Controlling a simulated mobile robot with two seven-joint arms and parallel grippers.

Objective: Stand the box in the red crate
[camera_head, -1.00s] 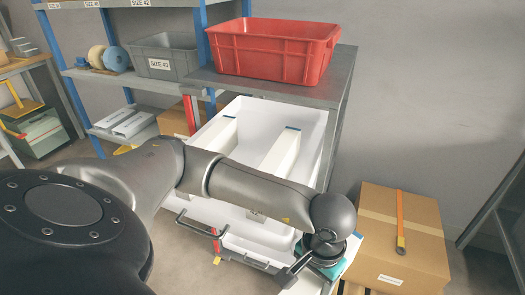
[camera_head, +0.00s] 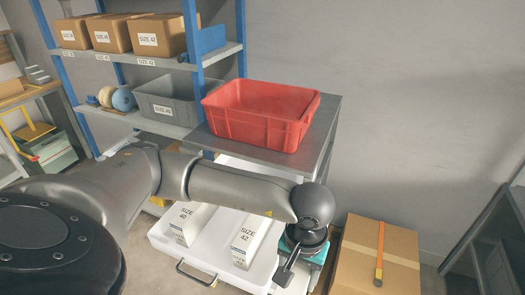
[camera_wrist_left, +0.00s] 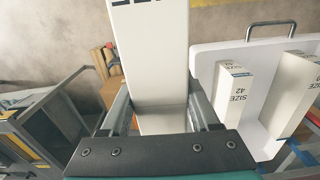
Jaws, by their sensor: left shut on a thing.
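My left gripper (camera_wrist_left: 158,112) is shut on a white box (camera_wrist_left: 150,50) in the left wrist view. Dark lettering on the box is cut off by the top edge. In the head view my left gripper (camera_head: 287,270) is low, in front of the cabinet and below the crate; the held box is mostly hidden there. My right gripper is out of view.
A white pulled-out tray (camera_head: 195,258) holds boxes marked SIZE 40 (camera_head: 185,222) and SIZE 42 (camera_head: 243,243). A grey bin (camera_head: 163,108) is on the shelf left of the crate. A cardboard box (camera_head: 375,260) stands at the lower right.

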